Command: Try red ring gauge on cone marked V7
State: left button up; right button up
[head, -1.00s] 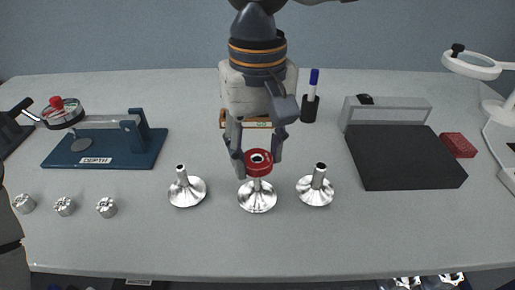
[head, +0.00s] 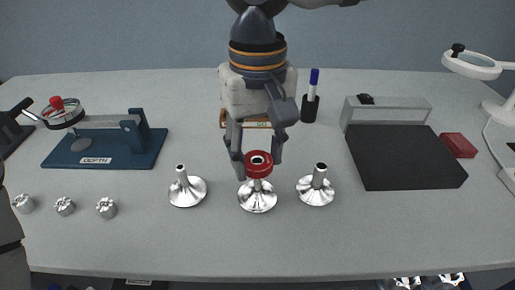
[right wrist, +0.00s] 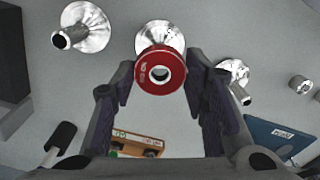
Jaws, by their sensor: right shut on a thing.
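My right gripper (head: 259,168) points down at the middle of the table and is shut on the red ring gauge (head: 258,158). The ring is held level at the top of the middle cone (head: 258,198); I cannot tell how far the stem is inside it. In the right wrist view the ring (right wrist: 160,83) sits between the fingers and covers part of that cone (right wrist: 160,34). Two similar metal cones stand to either side, a left one (head: 187,192) and a right one (head: 316,190). No V7 mark is readable on any cone. My left gripper is not seen.
A blue depth gauge stand (head: 110,148) and several small metal knobs (head: 65,206) are at left. A black mat (head: 405,160), a red block (head: 458,145) and a magnifier lamp (head: 472,65) are at right. A marker in a holder (head: 311,105) stands behind. The front table is clear.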

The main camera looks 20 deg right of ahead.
jog(key=shift+f, duration=1.75)
jog(key=shift+r, duration=0.15)
dwell(0.9)
jog(key=shift+r, duration=2.95)
jog(key=shift+r, duration=2.5)
